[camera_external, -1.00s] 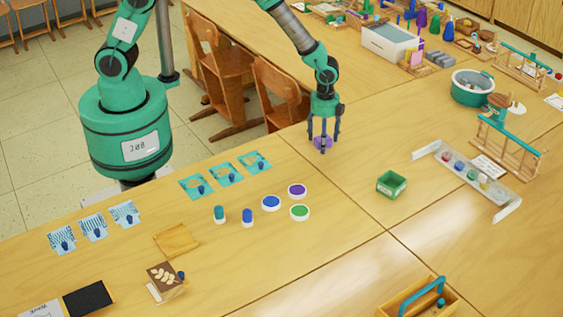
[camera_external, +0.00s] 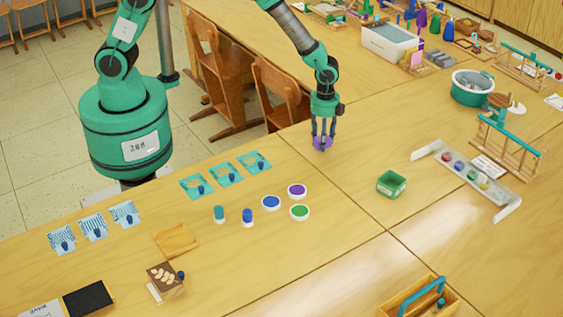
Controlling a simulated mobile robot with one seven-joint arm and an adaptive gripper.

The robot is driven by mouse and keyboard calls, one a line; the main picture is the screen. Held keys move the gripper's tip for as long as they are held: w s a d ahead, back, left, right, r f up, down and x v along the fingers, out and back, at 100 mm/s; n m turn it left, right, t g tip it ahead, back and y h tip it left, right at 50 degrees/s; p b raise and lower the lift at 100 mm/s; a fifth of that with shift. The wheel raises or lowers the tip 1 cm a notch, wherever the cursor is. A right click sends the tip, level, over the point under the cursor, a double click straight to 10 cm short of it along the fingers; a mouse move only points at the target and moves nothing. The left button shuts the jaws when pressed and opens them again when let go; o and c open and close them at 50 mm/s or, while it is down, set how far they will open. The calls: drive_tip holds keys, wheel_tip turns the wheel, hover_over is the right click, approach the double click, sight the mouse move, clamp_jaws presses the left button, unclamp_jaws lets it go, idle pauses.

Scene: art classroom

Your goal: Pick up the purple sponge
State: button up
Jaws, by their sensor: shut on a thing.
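The purple sponge (camera_external: 322,143) is a small rounded purple thing at the table's back edge, near the seam between two tabletops. My gripper (camera_external: 323,142) points straight down over it, with its fingers closed on the sponge's sides. The fingers hide part of the sponge. I cannot tell whether the sponge still touches the tabletop.
A small green box (camera_external: 391,184) stands to the right of my gripper. A white tray with paints (camera_external: 467,176) lies farther right. Wooden chairs (camera_external: 280,95) stand behind the table edge. The tabletop around the sponge is clear.

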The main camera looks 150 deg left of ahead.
drive_tip(key=shift+r, duration=0.15)
drive_tip(key=shift+r+p, duration=0.3)
drive_tip(key=shift+r, duration=0.35)
wheel_tip(320, 180, up, 2)
drive_tip(key=shift+r+p, duration=0.2)
drive_tip(key=shift+p, duration=0.2)
drive_tip(key=s+d, duration=0.3)
drive_tip(key=d, duration=0.1)
drive_tip(key=s+d+p, duration=0.1)
drive_tip(key=s+d, duration=0.2)
drive_tip(key=d, duration=0.1)
drive_tip(key=s+d+r+p, duration=0.1)
drive_tip(key=s+d, duration=0.3)
drive_tip(key=shift+s+d, duration=0.1)
drive_tip(key=shift+d, duration=0.1)
